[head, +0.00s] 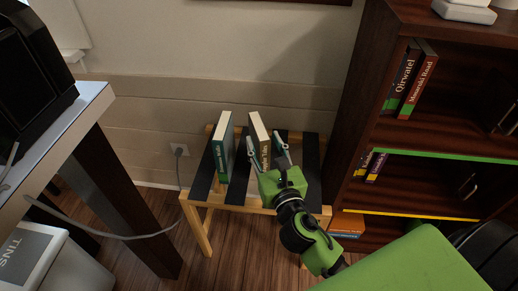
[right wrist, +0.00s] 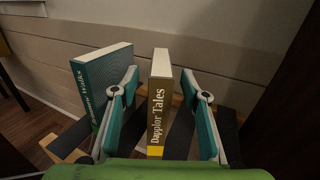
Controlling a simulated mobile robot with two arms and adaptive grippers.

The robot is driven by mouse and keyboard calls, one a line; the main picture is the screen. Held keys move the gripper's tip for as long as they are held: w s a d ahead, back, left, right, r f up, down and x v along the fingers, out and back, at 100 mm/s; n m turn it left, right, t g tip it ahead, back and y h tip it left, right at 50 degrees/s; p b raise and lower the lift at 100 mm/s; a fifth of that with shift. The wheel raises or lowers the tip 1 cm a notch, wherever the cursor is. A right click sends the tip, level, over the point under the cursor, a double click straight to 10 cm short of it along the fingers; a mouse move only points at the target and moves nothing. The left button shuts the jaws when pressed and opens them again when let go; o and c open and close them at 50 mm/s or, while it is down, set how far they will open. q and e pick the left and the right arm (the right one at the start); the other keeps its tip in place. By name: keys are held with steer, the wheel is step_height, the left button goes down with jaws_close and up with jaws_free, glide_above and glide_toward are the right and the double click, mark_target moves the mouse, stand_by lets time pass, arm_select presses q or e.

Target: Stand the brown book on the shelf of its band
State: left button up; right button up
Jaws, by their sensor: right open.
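The brown book (right wrist: 157,110), "Dapplor Tales", stands upright on a small slatted wooden stand (head: 240,207), with a yellow band at the foot of its spine. It also shows in the head view (head: 259,140). My right gripper (head: 268,152) is open, with one finger on each side of this book; in the right wrist view (right wrist: 161,90) gaps show between fingers and covers. The bookcase (head: 349,125) at the right has a shelf edge with a green strip (head: 445,155) and a lower one with a yellow strip (head: 420,215). My left gripper is not in view.
A teal book (head: 223,147) stands left of the brown one, close to my left-hand finger. Two green-banded books (head: 408,80) lean on the upper shelf. A white-topped desk (head: 85,115) is at left.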

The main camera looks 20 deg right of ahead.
mark_target(259, 126)
steer(key=shift+w+d+b, duration=0.15)
steer(key=shift+w, duration=0.8)
steer(key=shift+w+d+b, duration=0.1)
steer(key=shift+w+d, duration=0.1)
steer(key=shift+w, duration=0.75)
steer(key=shift+w+d+b, duration=0.15)
steer(key=shift+w, duration=0.8)
jaws_close()
